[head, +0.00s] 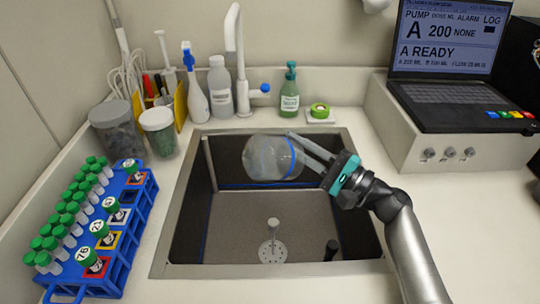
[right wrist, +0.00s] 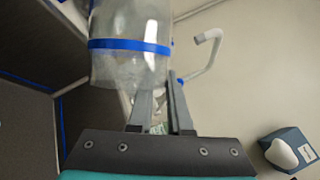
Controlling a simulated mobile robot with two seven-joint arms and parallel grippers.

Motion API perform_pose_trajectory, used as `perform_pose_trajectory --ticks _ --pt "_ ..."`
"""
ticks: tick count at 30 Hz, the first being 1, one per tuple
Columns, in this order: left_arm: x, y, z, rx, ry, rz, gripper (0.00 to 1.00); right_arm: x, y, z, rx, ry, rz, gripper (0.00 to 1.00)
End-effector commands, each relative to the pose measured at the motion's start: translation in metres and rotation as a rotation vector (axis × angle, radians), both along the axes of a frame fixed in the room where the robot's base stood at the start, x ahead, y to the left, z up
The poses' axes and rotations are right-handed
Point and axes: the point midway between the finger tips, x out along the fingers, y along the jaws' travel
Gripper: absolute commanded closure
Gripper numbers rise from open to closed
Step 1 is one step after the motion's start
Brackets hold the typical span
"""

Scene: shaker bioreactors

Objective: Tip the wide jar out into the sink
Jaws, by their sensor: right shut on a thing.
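The wide jar (head: 272,158) is clear with a blue band near one end. It is held on its side above the sink (head: 172,243), towards the back of the basin. My right gripper (head: 312,150) is shut on the jar near the blue-banded end. In the right wrist view the jar (right wrist: 128,65) shows between and above the fingers (right wrist: 160,100), with the blue band across it. I cannot tell whether any liquid is in it or coming out. My left gripper is not in view.
The white tap (head: 236,50) rises behind the sink. A drain (head: 272,251) with an upright rod is in the basin floor. Left stands a blue tube rack (head: 122,240) and two lidded jars (head: 160,133). Bottles (head: 220,87) line the back; a laptop (head: 450,95) is at right.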

Motion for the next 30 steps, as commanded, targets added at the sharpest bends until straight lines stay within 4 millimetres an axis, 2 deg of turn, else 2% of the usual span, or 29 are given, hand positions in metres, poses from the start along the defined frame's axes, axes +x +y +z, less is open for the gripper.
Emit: perform_pose_trajectory --ticks 17,20,30 --pt "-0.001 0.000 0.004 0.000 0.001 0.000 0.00 0.000 0.000 0.003 -0.012 -0.008 -0.001 1.00" --pt "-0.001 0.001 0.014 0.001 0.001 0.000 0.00 -0.001 0.002 0.008 -0.055 -0.033 -0.005 1.00" --pt "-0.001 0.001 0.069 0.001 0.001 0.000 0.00 -0.006 0.008 0.030 -0.353 -0.218 -0.011 1.00"
